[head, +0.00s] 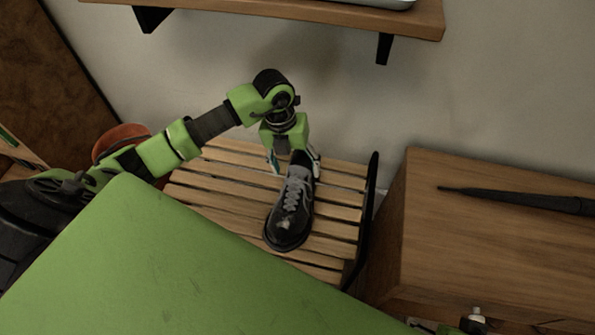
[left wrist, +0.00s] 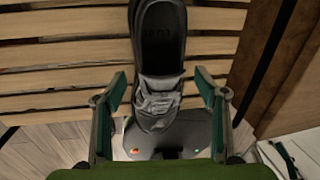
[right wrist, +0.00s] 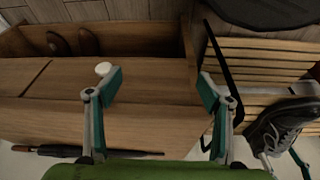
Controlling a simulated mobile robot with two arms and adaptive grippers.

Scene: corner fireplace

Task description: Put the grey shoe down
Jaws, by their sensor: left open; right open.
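The grey shoe (head: 290,205) rests on the slatted wooden bench (head: 235,205), its dark toe toward the robot. My left gripper (head: 296,165) is open above the bench with its fingers on either side of the shoe's rear part. In the left wrist view the shoe (left wrist: 158,92) lies between the spread fingers (left wrist: 160,85), with a gap on each side. My right gripper (right wrist: 161,80) is open and empty over the wooden cabinet. The right wrist view shows the shoe (right wrist: 280,122) at its right edge. The shoe's underside is hidden.
The wooden cabinet (head: 480,230) stands right of the bench, with a dark umbrella (head: 530,200) on it. Brown shoes (right wrist: 88,42) sit in an open compartment. A wall shelf (head: 300,16) hangs above. Bare slats lie left of the shoe.

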